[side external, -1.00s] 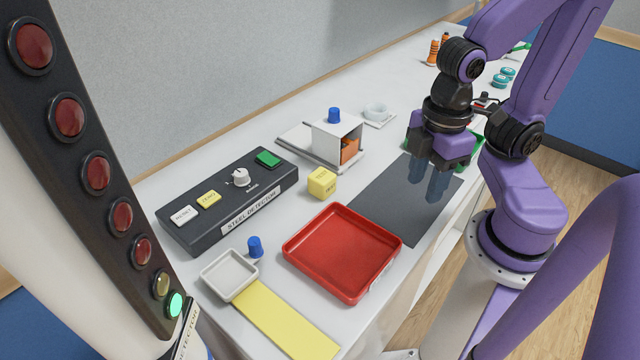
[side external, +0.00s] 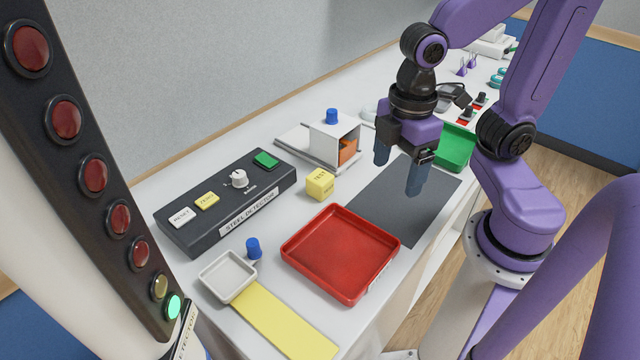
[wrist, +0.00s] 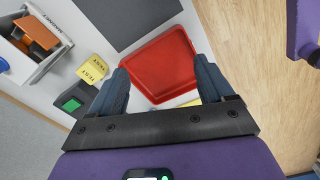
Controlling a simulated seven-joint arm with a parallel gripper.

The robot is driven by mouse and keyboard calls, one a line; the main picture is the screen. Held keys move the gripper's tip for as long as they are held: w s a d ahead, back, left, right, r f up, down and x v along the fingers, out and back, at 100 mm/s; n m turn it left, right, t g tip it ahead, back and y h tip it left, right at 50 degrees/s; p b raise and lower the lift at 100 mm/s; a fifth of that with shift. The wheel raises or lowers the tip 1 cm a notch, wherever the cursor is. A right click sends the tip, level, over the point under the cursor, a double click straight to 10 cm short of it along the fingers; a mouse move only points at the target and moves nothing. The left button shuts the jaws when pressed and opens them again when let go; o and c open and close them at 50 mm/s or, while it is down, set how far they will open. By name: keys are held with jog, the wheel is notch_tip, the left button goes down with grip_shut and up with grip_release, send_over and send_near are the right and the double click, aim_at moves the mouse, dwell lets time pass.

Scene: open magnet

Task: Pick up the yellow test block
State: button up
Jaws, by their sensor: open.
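The yellow test block (side external: 320,184) is a small cube with dark lettering. It sits on the white table between the steel detector box and the dark grey mat. In the wrist view the yellow test block (wrist: 92,70) lies to the left, outside the left finger. My gripper (side external: 398,178) is open and empty, above the dark mat and to the right of the block in the side view. My gripper's two blue fingers (wrist: 160,82) are spread apart in the wrist view, with the red tray seen between them.
A red tray (side external: 341,252) stands in front of the block. The steel detector (side external: 227,197) lies to its left, and a white housing (side external: 336,140) with a blue knob stands behind it. The dark mat (side external: 400,205) is bare. A green tray (side external: 457,148) is at the right.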

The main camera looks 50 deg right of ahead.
jog(key=w+r+n, duration=0.2)
jog(key=w, duration=0.7)
jog(key=n, duration=0.2)
send_near(320, 176)
notch_tip(320, 176, down, 5)
jog(key=shift+w+d+r, duration=0.15)
jog(key=shift+a+f, duration=0.1)
jog(key=shift+f, duration=1.35)
jog(key=shift+a+f, duration=0.15)
jog(key=shift+f, duration=1.35)
jog(key=c, duration=1.1)
